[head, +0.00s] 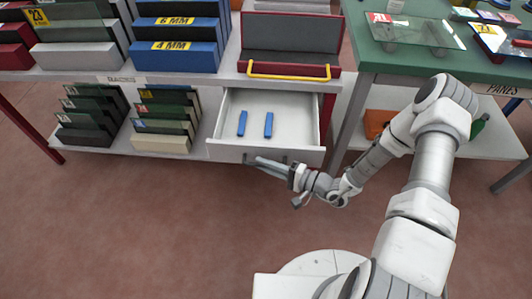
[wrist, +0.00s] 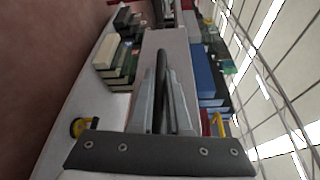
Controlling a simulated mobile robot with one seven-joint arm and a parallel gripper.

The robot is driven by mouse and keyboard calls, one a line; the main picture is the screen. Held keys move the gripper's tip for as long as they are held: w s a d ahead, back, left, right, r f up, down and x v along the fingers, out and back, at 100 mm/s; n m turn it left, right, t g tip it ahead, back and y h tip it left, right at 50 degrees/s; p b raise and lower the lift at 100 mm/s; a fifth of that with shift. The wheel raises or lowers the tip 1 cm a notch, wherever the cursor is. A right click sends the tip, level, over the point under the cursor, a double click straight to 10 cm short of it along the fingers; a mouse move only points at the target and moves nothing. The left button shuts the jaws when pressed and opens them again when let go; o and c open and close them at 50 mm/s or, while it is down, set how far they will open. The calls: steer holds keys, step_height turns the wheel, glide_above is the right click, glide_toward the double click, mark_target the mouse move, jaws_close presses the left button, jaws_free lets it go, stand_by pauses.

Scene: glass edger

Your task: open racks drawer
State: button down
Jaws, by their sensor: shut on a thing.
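The racks drawer (head: 226,150) is a light grey drawer under the left bench, pulled out with its inside showing. Two small blue blocks (head: 242,123) lie apart on its floor. My gripper (head: 252,161) is at the drawer's front face, shut on its dark handle. In the wrist view my gripper's fingers (wrist: 161,100) close around the dark handle bar, with the pale drawer front (wrist: 170,42) beyond them. The fingertips are too small in the head view to see the grip closely.
Glass racks with dark panes (head: 165,115) stand on the shelf left of the drawer. A red tray with a yellow handle (head: 290,70) sits on the bench above it. A green-topped table (head: 420,62) stands at the right. The floor in front is clear.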

steer(key=shift+s, duration=0.55)
steer(key=c, duration=0.9)
jaws_free()
steer(key=p+v, duration=0.2)
steer(key=v, duration=1.5)
steer(key=shift+s+d+p, duration=0.1)
steer(key=shift+d+p, duration=0.1)
steer(key=shift+p, duration=0.2)
steer(key=shift+r, duration=0.15)
